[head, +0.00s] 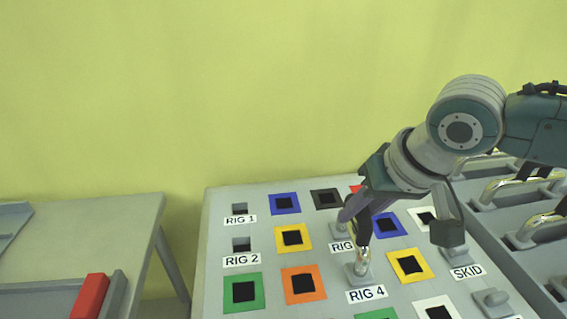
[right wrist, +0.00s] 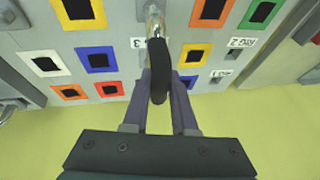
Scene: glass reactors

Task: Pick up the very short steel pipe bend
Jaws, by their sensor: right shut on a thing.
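The very short steel pipe bend, shiny with a black sleeve, shows in the head view (head: 363,262) just behind the RIG 4 label. Its lower end is at a small grey block on the panel; I cannot tell whether it touches or is clear of it. My right gripper (head: 358,212) reaches down from the upper right and is shut on the bend's black part. In the right wrist view the black sleeve (right wrist: 159,85) lies between the two fingers (right wrist: 158,110), with the shiny steel end beyond it. My left gripper is not in view.
The grey panel (head: 218,290) carries several coloured square frames with dark openings. A rack (head: 480,240) at the right, by the SKID label (head: 467,272), holds several larger steel bends. A grey table (head: 90,240) with a red block (head: 90,296) stands at the left, across a gap.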

